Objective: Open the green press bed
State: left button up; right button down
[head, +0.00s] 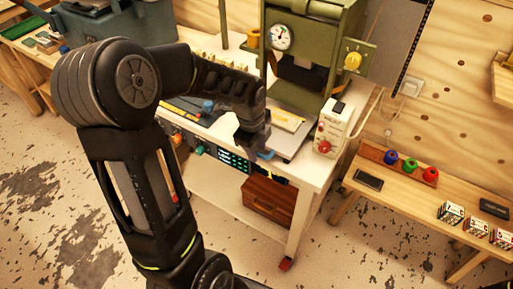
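The green press (325,35) stands at the back of a white-topped workbench, with a round gauge (280,38) and a yellow knob (353,61) on its front. Below its dark opening, a grey plate (290,142) carries a pale yellow strip; I cannot tell whether this plate is the bed. My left gripper (252,142) points down at the plate's front left, close to a small blue part (265,155). I cannot tell whether it touches that part. Its fingers are dark and overlap, so its opening is unclear. My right gripper is out of view.
A white control box (333,128) with a red button stands right of the press. A low wooden bench (400,205) at the right holds coloured rolls and a dark phone-like object (368,180). A wooden drawer box (268,198) sits under the workbench. The floor in front is clear.

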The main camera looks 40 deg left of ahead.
pick_arm(q)
jog(key=shift+r, duration=0.1)
notch_tip(320, 180, up, 8)
jog(key=s, duration=0.1)
jog(key=shift+s+f, duration=0.15)
jog(key=shift+f, duration=0.1)
jog(key=shift+d, duration=0.1)
dwell(0.6)
